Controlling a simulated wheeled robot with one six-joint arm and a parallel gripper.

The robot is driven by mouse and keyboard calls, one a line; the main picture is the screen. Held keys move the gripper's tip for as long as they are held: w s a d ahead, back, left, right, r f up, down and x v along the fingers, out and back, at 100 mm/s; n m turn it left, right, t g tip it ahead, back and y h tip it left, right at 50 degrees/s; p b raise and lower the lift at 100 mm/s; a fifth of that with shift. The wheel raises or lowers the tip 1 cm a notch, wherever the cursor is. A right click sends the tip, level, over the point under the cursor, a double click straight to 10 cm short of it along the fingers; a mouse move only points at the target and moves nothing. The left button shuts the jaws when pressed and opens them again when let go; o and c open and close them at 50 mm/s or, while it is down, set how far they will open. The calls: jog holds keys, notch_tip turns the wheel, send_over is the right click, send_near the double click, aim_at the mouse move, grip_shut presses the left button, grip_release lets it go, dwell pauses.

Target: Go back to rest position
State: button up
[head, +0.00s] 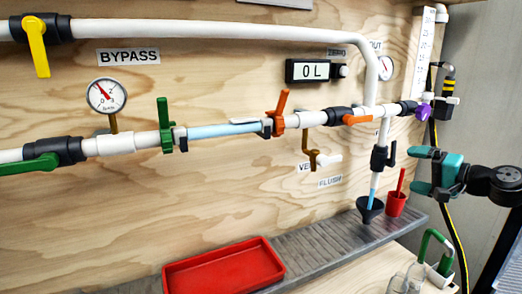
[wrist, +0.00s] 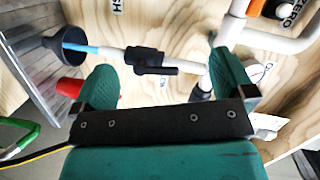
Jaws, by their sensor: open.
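My gripper (head: 424,172) shows at the right of the head view, in front of the pipe panel, with its green fingers spread and nothing between them. In the wrist view my gripper (wrist: 165,85) is open, its two fingers wide apart. Beyond them is a white vertical pipe with a black valve (wrist: 150,60). The same black valve (head: 379,158) shows left of my gripper in the head view. I cannot tell whether any finger touches the pipe.
A black funnel (head: 369,210) and a red cup (head: 396,203) are on the grey ledge (head: 325,246), below and left of my gripper. A red tray (head: 222,270) lies further left. Glass jars and a green-handled item (head: 436,250) stand low at the right. Yellow cable (head: 452,225) hangs nearby.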

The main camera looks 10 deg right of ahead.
jog(key=s+a+r+n+g, duration=0.1)
jog(key=s+a+n+g, duration=0.4)
jog(key=a, duration=0.8)
jog(key=s+a+r+n+g, duration=0.1)
jog(key=s+a+n+g, duration=0.4)
jog(key=a, duration=0.8)
jog(key=s+a+f+n+g+h, duration=0.1)
jog(key=s+a+n+g+h, duration=0.15)
jog(key=s, duration=0.95)
jog(key=s+a+n+g+h, duration=0.15)
jog(key=s+n, duration=0.25)
jog(key=s, duration=0.7)
notch_tip(320, 180, up, 12)
jog(key=p, duration=1.2)
jog(key=shift+w+a+m, duration=0.2)
jog(key=shift+w+m, duration=0.15)
jog(key=shift+m, duration=0.1)
jog(key=shift+f, duration=0.1)
